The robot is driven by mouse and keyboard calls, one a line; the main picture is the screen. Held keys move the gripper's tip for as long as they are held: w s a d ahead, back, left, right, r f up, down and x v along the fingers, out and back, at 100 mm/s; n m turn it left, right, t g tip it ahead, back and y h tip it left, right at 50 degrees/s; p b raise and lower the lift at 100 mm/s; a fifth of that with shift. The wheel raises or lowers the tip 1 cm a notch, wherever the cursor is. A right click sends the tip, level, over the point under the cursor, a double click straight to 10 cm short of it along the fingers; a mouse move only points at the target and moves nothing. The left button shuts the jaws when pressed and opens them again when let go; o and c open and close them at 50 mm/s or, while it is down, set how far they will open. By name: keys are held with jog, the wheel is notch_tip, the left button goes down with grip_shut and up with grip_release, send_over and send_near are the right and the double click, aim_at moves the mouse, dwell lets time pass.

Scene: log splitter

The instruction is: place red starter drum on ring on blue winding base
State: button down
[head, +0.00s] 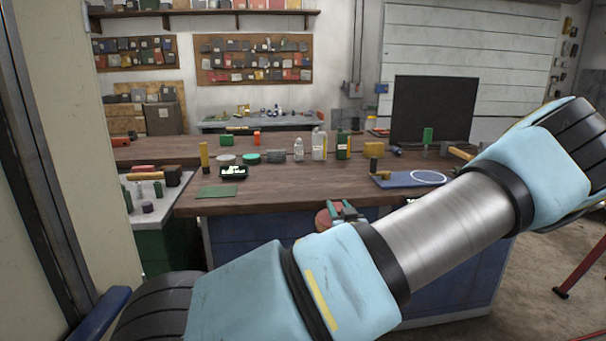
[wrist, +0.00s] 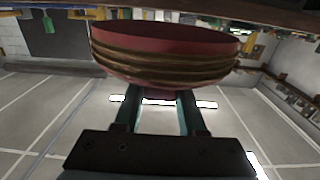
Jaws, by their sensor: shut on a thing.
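The red starter drum (wrist: 165,72) fills the upper middle of the wrist view, with several brown cord-like bands around its side. My gripper (wrist: 160,95) is shut on its near edge. In the head view the drum (head: 323,220) shows small and partly hidden, beside my gripper (head: 346,210), in front of the workbench's front edge and apart from the base. The blue winding base (head: 396,181) lies flat on the bench at the right. The white ring (head: 428,177) is on its right part, with nothing seen on it.
The wooden workbench (head: 290,190) holds bottles (head: 320,146), a dark panel (head: 433,108), a green mat (head: 216,192) and several small items. A yellow block (head: 383,176) and a hammer (head: 460,153) are near the base. My arm crosses the front right of the head view.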

jog(key=s+a+f+h, duration=0.1)
jog(key=s+a+f, duration=0.4)
jog(key=a+f, duration=0.4)
jog(key=s+a+f+m+h, duration=0.1)
jog(key=s+a+f, duration=0.5)
jog(key=a+f, duration=0.4)
jog(key=shift+s+a+f+m, duration=0.25)
jog(key=shift+s+f+m, duration=0.05)
jog(key=shift+w, duration=0.1)
